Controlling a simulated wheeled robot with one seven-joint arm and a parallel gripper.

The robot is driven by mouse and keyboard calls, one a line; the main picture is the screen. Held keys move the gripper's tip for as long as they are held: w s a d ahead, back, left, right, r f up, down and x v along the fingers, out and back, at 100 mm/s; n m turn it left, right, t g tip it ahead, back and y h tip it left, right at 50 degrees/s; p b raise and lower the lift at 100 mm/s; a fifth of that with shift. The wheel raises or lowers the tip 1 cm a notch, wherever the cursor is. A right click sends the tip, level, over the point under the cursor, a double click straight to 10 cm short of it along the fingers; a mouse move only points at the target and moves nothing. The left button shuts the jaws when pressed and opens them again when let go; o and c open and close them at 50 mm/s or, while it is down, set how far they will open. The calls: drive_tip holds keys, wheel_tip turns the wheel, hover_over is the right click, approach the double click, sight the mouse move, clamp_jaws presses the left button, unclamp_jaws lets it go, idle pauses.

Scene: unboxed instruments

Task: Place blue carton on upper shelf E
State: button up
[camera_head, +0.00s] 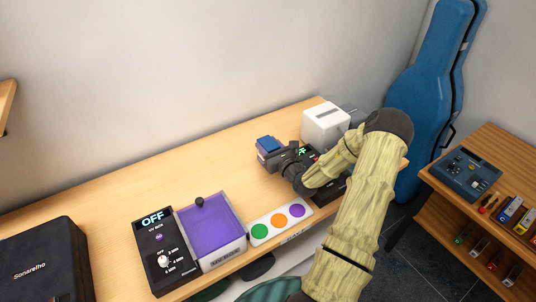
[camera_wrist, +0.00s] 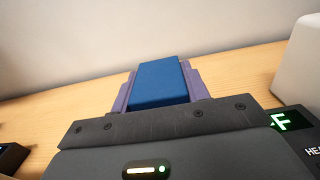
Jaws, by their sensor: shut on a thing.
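The blue carton (camera_wrist: 159,82) is a small box, gripped by my gripper (camera_wrist: 163,92), whose purple-grey fingers lie on both sides of it in the wrist view. In the head view the blue carton (camera_head: 266,142) shows at the tip of my gripper (camera_head: 267,147), above the wooden table near its back edge. I cannot tell whether the carton touches the table. No shelf marked E can be made out; a wooden shelf unit (camera_head: 484,144) with two levels stands at the right.
A white box-shaped device (camera_head: 325,124) and a black device with a green display stand close to my gripper. A UV box (camera_head: 165,250), purple tray (camera_head: 212,228) and coloured-button panel (camera_head: 279,223) line the table front. A blue instrument case (camera_head: 432,90) leans by the wall.

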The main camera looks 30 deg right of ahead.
drive_tip(key=shift+w+d+f, duration=0.1)
drive_tip(key=shift+w+f, duration=0.05)
drive_tip(key=shift+f, duration=0.25)
wheel_tip(320, 180, down, 3)
drive_tip(key=shift+d+p, duration=0.1)
drive_tip(key=shift+p, duration=0.25)
drive_tip(key=shift+a+f, duration=0.2)
drive_tip(key=shift+f, duration=0.05)
drive_tip(key=shift+a, duration=0.25)
drive_tip(key=shift+d+f, duration=0.15)
drive_tip(key=o, duration=1)
drive_tip(key=shift+d, duration=0.1)
drive_tip(key=shift+o, duration=0.2)
drive_tip(key=shift+d, duration=0.1)
